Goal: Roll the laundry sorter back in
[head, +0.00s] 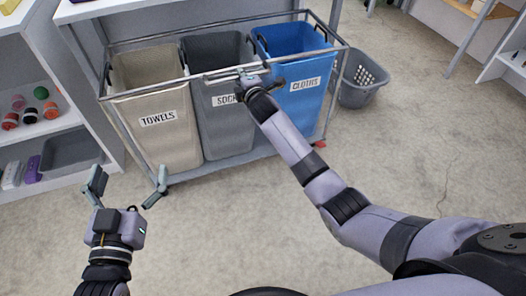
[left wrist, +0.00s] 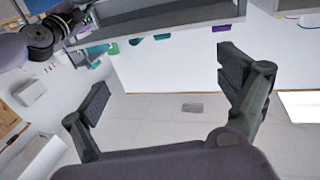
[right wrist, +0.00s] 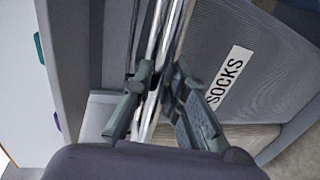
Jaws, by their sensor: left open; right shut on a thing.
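The laundry sorter is a metal-framed cart (head: 316,142) with a beige bin marked TOWELS (head: 160,140), a grey bin marked SOCKS (head: 225,130) and a blue bin marked CLOTHS (head: 300,105). It stands at the left shelving unit. My right gripper (head: 238,76) is shut on the front top rail above the SOCKS bin. The right wrist view shows its fingers (right wrist: 157,85) around the metal rail, next to the SOCKS label (right wrist: 225,80). My left gripper (head: 127,188) is open and empty in front of the cart's lower left corner. It also shows open in the left wrist view (left wrist: 160,95).
White shelves (head: 95,110) with small jars and a dark tray stand close at the cart's left. A grey basket (head: 361,80) is on the floor just right of the cart. The floor (head: 420,140) in front and to the right is clear.

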